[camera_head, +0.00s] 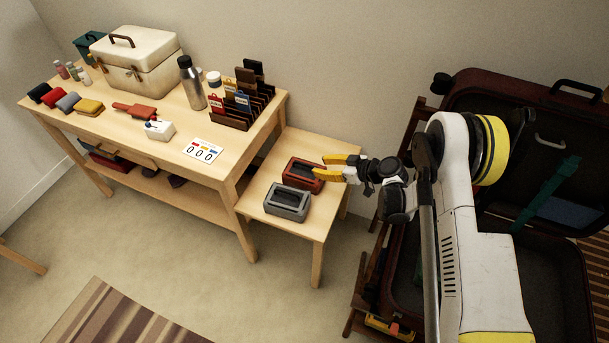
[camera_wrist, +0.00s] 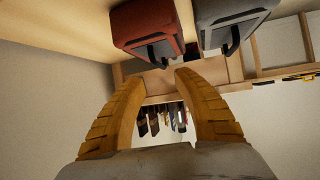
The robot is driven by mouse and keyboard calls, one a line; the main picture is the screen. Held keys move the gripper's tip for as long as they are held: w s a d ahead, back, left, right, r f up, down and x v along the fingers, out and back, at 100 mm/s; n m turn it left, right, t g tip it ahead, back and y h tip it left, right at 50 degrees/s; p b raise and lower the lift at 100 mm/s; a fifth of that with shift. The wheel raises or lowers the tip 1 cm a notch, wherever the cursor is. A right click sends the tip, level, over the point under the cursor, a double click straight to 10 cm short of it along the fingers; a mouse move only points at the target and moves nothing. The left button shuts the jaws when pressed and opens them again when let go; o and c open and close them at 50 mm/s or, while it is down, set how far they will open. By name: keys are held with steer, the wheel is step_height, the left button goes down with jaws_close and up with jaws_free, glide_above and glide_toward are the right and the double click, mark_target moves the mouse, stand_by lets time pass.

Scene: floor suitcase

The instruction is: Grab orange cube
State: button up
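I cannot make out an orange cube in either view. My gripper (camera_head: 320,167) is at the small side table, with its two yellow fingers apart and nothing between them. In the wrist view the fingers (camera_wrist: 161,77) also show open and empty. A red open-topped box (camera_head: 303,188) stands on the side table close to the fingertips. A grey open-topped box (camera_head: 287,212) stands in front of it. The wrist view, which looks upside down, shows the red box (camera_wrist: 130,28) and the grey box (camera_wrist: 218,38) past the fingers.
The side table (camera_head: 265,170) adjoins a longer wooden table (camera_head: 55,110) with a cream case (camera_head: 150,70), a steel bottle (camera_head: 190,85) and a slotted rack (camera_head: 232,122). A dark open suitcase (camera_head: 470,90) lies at right behind my arm. The carpet between is clear.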

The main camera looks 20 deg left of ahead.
mark_target(306, 165)
steer(key=b+x, duration=0.3)
steer(key=x, duration=0.5)
steer(key=shift+a+f+b, duration=0.2)
steer(key=shift+f+b, duration=0.05)
steer(key=shift+b, duration=0.1)
steer(key=shift+r, duration=0.1)
jaws_close()
